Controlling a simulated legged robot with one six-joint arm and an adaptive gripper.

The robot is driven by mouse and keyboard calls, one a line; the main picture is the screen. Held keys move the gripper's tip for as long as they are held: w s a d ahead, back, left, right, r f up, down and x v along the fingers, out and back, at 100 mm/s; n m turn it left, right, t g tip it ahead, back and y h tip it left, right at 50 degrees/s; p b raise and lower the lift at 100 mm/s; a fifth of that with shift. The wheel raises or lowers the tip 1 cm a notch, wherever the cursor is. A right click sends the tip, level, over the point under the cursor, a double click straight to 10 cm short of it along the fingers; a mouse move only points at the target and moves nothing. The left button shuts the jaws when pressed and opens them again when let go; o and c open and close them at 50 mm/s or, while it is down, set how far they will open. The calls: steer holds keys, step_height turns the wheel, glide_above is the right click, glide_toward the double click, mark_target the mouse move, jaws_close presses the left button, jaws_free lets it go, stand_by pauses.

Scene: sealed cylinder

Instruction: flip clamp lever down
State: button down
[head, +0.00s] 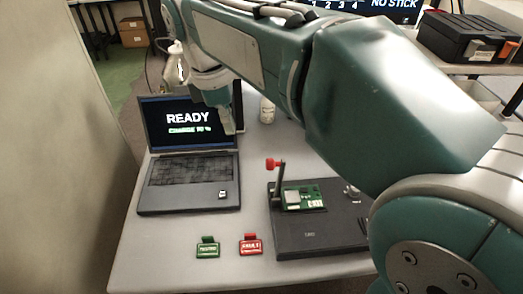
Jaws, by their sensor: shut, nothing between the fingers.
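The clamp lever (281,178) stands upright with a red knob (273,163) at its top. It rises from the left part of a black fixture base (310,239), beside a green circuit board (302,197) lying on the fixture. My gripper (229,128) is shut and empty, pointing down in front of the laptop's screen in the picture, up and left of the red knob and apart from it. Its fingertips are small and hard to make out. My forearm covers the area above and right of the fixture.
An open laptop (188,184) reading "READY" stands left of the fixture. A green tag (208,248) and a red tag (251,245) lie at the table's (170,268) front. A white bottle (267,110) stands behind. A black case (468,40) sits at upper right.

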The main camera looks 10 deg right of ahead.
steer(key=shift+w+a, duration=0.15)
steer(key=shift+w, duration=0.05)
steer(key=shift+a, duration=0.2)
steer(key=d+f, duration=0.5)
steer(key=f, duration=0.5)
steer(key=shift+s+d, duration=0.15)
steer(key=shift+d, duration=0.25)
steer(key=shift+f, duration=0.1)
